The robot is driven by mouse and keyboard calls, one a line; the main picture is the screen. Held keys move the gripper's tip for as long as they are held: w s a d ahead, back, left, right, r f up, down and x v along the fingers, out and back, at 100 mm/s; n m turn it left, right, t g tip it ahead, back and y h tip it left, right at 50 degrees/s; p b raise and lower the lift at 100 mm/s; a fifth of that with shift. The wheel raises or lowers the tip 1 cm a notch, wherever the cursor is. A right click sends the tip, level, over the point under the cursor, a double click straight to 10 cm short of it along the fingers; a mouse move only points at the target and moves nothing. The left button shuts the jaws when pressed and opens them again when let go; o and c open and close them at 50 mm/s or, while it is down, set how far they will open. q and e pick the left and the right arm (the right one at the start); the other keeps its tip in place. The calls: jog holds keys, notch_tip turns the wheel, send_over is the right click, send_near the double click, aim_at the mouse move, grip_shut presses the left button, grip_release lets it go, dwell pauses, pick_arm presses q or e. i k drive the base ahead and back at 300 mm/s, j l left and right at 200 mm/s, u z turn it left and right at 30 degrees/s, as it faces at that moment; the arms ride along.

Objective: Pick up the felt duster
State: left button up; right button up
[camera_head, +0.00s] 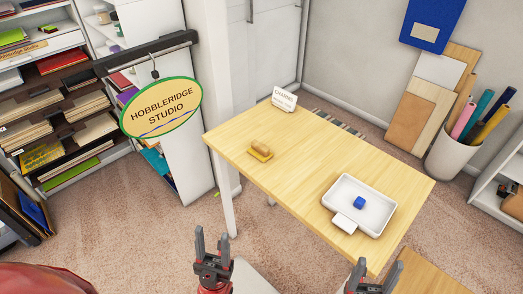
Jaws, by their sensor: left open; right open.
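A small tan block with a yellow base, which looks like the felt duster (261,150), lies on the left part of the light wooden table (300,170). Nothing touches it from above. My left gripper (212,244) is open and empty, in front of the table and below the duster in the picture. My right gripper (376,272) is open at the bottom edge of the picture, by the table's near right corner. Its lower part is cut off by the frame.
A white tray (382,221) with a blue cube (359,202) in it stands at the table's right end. A small white sign (284,99) stands at the back corner. A hanging oval studio sign (161,107) is left of the table. The table's middle is clear.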

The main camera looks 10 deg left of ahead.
aim_at(259, 150)
jog(key=k+u, duration=0.2)
jog(key=k, duration=0.6)
jog(key=k+j+u, duration=0.15)
jog(key=k, duration=0.6)
jog(key=i+j+z, duration=0.2)
jog(key=z, duration=0.25)
jog(key=i+j+z, duration=0.15)
jog(key=z, duration=0.35)
jog(key=i+j+z, duration=0.1)
jog(key=j, duration=0.25)
jog(key=i+j+z, duration=0.1)
jog(key=j, duration=0.3)
jog(key=i+j, duration=0.2)
jog(key=j, duration=0.2)
jog(key=i+j+z, duration=0.15)
jog(key=j, duration=0.25)
jog(key=i+j+z, duration=0.1)
jog(key=j, duration=0.3)
jog(key=i+j+z, duration=0.1)
jog(key=j, duration=0.3)
jog(key=i+j, duration=0.1)
jog(key=j, duration=0.35)
jog(key=i+j, duration=0.1)
jog(key=j, duration=0.35)
jog(key=i+j, duration=0.1)
jog(key=j, duration=0.4)
